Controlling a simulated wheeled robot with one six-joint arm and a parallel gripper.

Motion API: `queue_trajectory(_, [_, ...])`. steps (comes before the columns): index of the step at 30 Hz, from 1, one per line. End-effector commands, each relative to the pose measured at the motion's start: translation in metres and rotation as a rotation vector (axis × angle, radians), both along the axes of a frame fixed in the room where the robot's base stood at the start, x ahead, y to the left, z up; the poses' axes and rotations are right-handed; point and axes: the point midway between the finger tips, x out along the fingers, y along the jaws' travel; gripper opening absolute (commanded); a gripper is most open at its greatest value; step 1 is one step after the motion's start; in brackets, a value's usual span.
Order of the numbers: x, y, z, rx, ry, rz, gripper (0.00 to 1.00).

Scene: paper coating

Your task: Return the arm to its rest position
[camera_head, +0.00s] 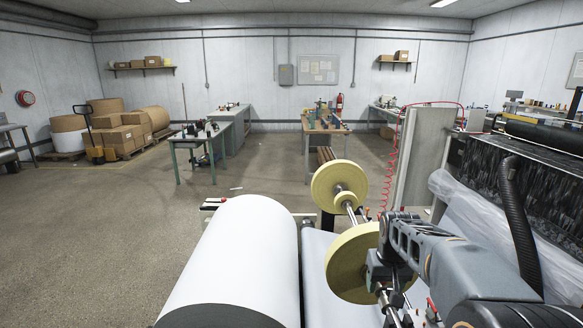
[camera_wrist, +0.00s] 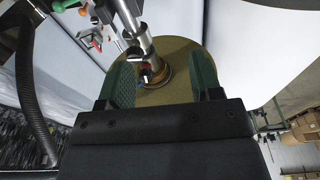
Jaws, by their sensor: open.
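My arm (camera_head: 455,262) reaches in from the lower right of the head view. Its gripper (camera_wrist: 162,75) is open in the wrist view, with two green-padded fingers spread apart and nothing held between them. A metal shaft (camera_wrist: 138,38) and a tan disc (camera_wrist: 185,58) lie just beyond the fingers; I cannot tell whether they touch. In the head view, the gripper end is beside the near yellow disc (camera_head: 345,262) and partly hidden by the wrist and machine parts. A second yellow disc (camera_head: 340,186) sits farther along the shaft.
A large white paper roll (camera_head: 245,262) fills the lower middle. A black hose (camera_head: 518,215) and plastic-draped machine (camera_head: 480,215) stand close on the right. Worktables (camera_head: 203,136) and stacked boxes (camera_head: 124,134) are farther back. The floor (camera_head: 110,225) at left is open.

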Motion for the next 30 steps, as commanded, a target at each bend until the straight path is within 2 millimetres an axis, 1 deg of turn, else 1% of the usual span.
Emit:
queue_trajectory(1, [-0.027, 0.011, 0.002, 0.0, -0.027, -0.013, 0.59])
queue_trajectory(3, [-0.058, 0.023, 0.0, 0.002, -0.059, -0.027, 0.59])
queue_trajectory(6, [-0.097, 0.036, -0.005, 0.005, -0.103, -0.03, 0.59])
queue_trajectory(9, [-0.127, 0.046, -0.008, 0.005, -0.14, -0.014, 0.59])
queue_trajectory(12, [-0.148, 0.053, -0.008, 0.005, -0.171, 0.009, 0.59])
queue_trajectory(15, [-0.158, 0.057, -0.003, 0.006, -0.207, 0.026, 0.59])
queue_trajectory(18, [-0.159, 0.06, 0.007, 0.005, -0.247, 0.037, 0.59])
queue_trajectory(21, [-0.16, 0.061, 0.012, 0.006, -0.266, 0.044, 0.59])
queue_trajectory(30, [-0.16, 0.062, 0.012, 0.006, -0.267, 0.05, 0.59])
